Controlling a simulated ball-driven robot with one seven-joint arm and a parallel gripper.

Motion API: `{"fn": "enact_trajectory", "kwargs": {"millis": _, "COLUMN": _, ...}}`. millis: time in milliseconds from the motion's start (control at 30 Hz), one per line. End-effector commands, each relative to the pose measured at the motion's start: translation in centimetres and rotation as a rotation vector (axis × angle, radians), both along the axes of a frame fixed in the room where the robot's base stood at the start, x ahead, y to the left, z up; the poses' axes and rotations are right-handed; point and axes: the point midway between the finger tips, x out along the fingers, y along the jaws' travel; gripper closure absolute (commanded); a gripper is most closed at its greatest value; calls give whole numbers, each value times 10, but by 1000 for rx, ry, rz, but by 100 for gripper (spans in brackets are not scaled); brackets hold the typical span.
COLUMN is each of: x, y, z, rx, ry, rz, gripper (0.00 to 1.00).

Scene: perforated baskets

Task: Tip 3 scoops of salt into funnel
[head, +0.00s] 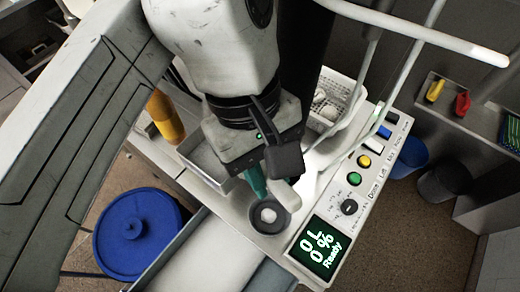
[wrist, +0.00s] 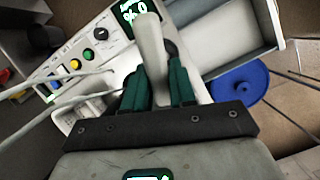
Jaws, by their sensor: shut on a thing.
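My gripper (head: 268,180) has green fingers and is shut on a pale scoop (head: 287,196). In the wrist view, the scoop (wrist: 150,45) stands up between the two green fingers (wrist: 158,75). The funnel appears as a dark round ring (head: 268,229) in the machine's top, just below and beside the scoop's end. A white patch shows in its middle; I cannot tell whether it is salt. In the wrist view, part of the dark funnel (wrist: 172,49) shows beside the scoop. The scoop's bowl and any load in it cannot be made out.
The machine's panel (head: 350,180) has coloured buttons and a display (head: 319,248) reading "0 L 0 % Ready". A white perforated basket (head: 352,92) with pale lumps stands behind my gripper. White tubes (head: 410,28) cross the upper right. A blue round lid (head: 138,232) lies lower left.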

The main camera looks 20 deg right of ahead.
Motion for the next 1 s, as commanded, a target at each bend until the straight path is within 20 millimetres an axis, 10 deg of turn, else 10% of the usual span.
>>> {"fn": "enact_trajectory", "kwargs": {"millis": 1000, "x": -41, "y": 5, "z": 23, "rx": 37, "ry": -19, "rz": 27, "gripper": 100}}
